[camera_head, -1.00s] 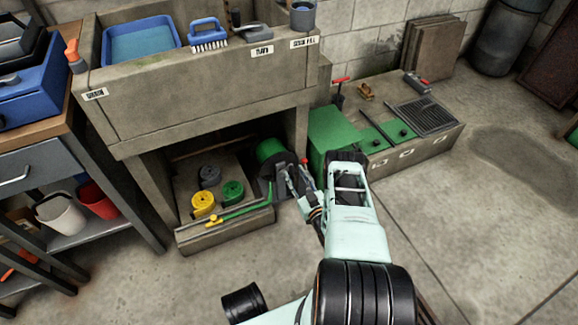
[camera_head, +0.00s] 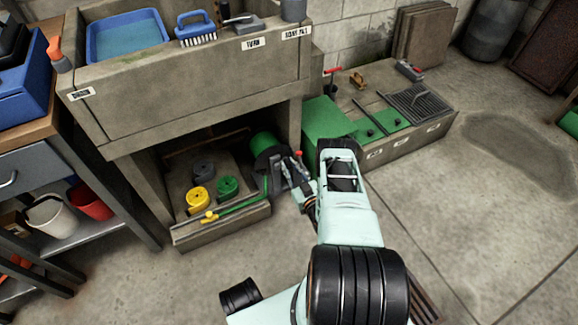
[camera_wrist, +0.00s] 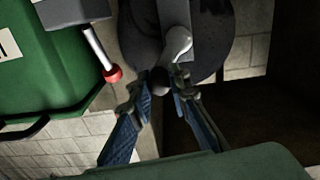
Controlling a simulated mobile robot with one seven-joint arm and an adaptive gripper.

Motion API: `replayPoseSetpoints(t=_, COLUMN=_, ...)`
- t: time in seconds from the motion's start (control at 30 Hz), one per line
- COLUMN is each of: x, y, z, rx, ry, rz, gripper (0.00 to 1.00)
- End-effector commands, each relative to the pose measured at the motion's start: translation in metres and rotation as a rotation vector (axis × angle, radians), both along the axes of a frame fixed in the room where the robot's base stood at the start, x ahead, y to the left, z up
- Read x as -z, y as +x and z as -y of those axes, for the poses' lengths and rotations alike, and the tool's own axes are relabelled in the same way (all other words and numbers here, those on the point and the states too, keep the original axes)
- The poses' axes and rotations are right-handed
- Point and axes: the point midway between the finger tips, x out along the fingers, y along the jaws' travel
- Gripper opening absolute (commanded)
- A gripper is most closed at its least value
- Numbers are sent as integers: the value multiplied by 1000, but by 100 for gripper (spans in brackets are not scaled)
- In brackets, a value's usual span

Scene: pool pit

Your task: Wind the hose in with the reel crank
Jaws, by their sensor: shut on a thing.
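The hose reel (camera_head: 265,143) has a green drum and a dark round side plate, and stands in the opening under the concrete basin. In the wrist view the dark plate (camera_wrist: 215,40) carries a grey crank arm and a pale crank handle (camera_wrist: 178,42). My gripper (camera_head: 284,172) is at the reel's front right side. In the wrist view my gripper (camera_wrist: 162,88) has its blue-padded fingers closed around the dark end of the handle. The green hose (camera_head: 240,207) runs out left from the reel along a low concrete ledge to a yellow end piece (camera_head: 209,216).
A yellow coil (camera_head: 197,197), a green coil (camera_head: 227,186) and a grey coil (camera_head: 204,170) lie left of the reel. A green box (camera_head: 327,127) and a red-knobbed lever (camera_wrist: 112,74) are close beside my gripper. The basin (camera_head: 190,95) overhangs. Floor in front is clear.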

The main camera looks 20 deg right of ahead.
Motion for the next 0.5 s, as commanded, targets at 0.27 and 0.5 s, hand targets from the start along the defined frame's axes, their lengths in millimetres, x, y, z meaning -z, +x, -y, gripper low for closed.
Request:
replayPoseSetpoints(t=0.27, x=2, y=0, z=3, rx=1, ry=63, rz=-3, gripper=0)
replayPoseSetpoints(t=0.5, x=7, y=0, z=9, rx=3, ry=225, rz=-7, gripper=0)
